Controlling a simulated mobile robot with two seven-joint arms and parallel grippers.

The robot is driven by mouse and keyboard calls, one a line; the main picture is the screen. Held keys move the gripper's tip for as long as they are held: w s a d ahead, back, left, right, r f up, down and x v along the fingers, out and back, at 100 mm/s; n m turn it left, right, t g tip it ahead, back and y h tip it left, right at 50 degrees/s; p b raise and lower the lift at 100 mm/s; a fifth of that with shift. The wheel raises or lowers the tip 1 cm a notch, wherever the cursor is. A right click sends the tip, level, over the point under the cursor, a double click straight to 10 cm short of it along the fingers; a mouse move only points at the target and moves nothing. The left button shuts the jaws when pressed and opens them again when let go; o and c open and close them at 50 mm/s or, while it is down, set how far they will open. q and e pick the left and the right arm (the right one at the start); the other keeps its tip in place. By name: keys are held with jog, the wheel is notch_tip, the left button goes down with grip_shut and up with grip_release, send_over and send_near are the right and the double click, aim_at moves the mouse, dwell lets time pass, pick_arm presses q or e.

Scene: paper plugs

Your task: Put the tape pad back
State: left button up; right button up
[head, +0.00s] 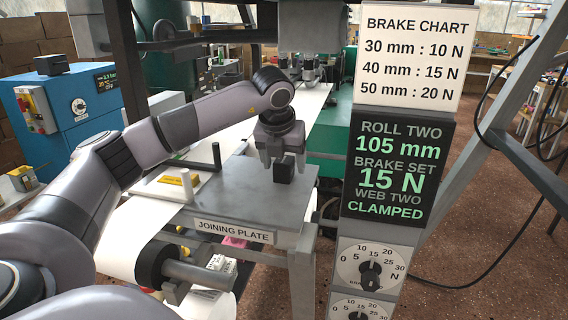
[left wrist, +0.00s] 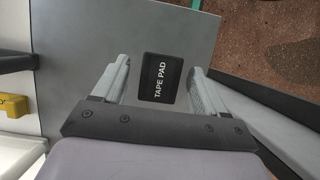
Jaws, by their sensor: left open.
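The tape pad is a small black block lying on the grey joining plate (head: 232,193). In the left wrist view the tape pad (left wrist: 160,78) shows its white label and lies between my two finger tips. In the head view the tape pad (head: 284,170) sits below my left gripper (head: 284,160). My left gripper, also seen in the left wrist view (left wrist: 158,88), is open, with a gap on each side of the pad. I cannot tell how far the fingers reach down beside it. My right gripper is not in view.
A post with a brake chart (head: 412,48), a display (head: 392,170) and dials (head: 370,267) stands right of the plate. The plate's front area is clear.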

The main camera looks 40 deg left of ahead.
pick_arm(q)
jog(key=v, duration=1.1)
